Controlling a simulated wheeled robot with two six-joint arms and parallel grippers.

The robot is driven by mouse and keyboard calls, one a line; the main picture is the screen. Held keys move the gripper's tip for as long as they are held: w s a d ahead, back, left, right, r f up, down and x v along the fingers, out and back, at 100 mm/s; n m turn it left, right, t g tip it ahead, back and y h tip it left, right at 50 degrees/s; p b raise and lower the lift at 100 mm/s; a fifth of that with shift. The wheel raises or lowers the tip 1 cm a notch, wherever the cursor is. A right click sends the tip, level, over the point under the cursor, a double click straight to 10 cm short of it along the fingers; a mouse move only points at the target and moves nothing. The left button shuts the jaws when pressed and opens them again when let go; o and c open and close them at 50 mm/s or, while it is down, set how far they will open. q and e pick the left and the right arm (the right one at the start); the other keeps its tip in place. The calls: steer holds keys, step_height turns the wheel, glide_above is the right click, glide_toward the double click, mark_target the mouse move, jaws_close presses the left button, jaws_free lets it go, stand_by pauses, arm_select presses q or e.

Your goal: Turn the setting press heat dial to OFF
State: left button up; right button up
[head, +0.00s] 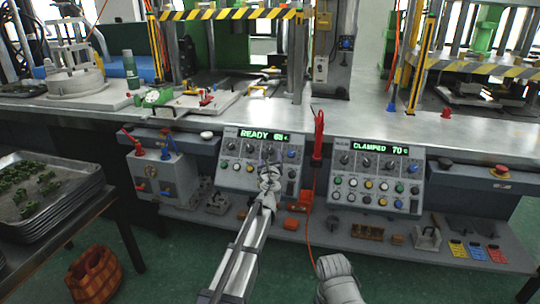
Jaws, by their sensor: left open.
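Two sloped control panels hang at the bench front. The left panel (228,178) reads READY with a green number, and the right panel (376,199) reads CLAMPED 70. Each has a row of dark dials above coloured buttons. I cannot read which dial is the heat dial or where it points. My left gripper (269,158) is open, with its fingertips in front of the left panel's dial row, hiding part of its middle. I cannot tell whether it touches a dial. My right gripper is not in view; only a grey part of my arm shows at the bottom.
A red handle (318,138) on an orange cable hangs between the panels. A red stop button (500,171) sits at the right. A grey box with levers (163,178) stands left of the left panel. Stacked trays (75,212) and an orange basket (94,274) are further left.

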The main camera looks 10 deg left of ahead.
arm_select(q)
steer(key=shift+x, duration=0.85)
jaws_close()
